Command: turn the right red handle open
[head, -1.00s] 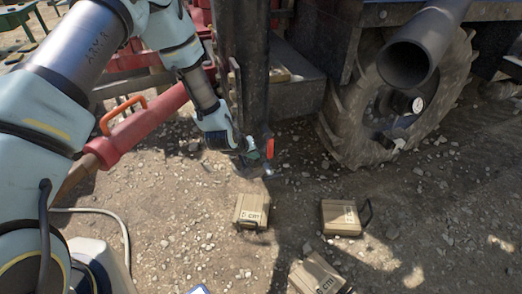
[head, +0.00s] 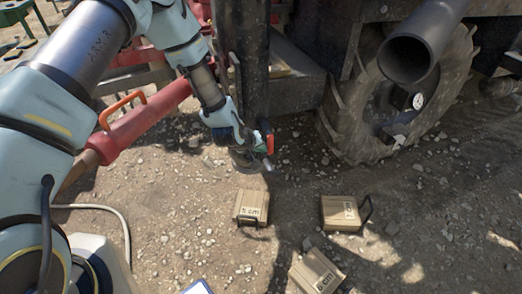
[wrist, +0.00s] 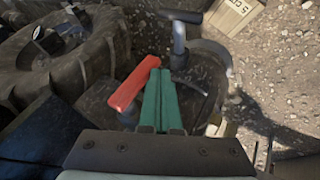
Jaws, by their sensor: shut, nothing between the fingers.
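The red handle (wrist: 134,86) shows in the wrist view as a flat bar slanting from lower left to upper right. It also shows small in the head view (head: 269,141), at the lower end of a dark upright pipe (head: 242,70). My gripper (wrist: 157,74) has its green fingers closed together with nothing between them. The fingers lie right beside the handle, near its upper right end; I cannot tell whether they touch it. In the head view my gripper (head: 261,146) is at the handle and partly hides it.
A large muddy wheel (head: 400,105) and a wide black pipe (head: 425,45) are on the right. Several tan boxes (head: 251,205) lie on the gravel. A red cylinder (head: 150,125) lies left of the arm.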

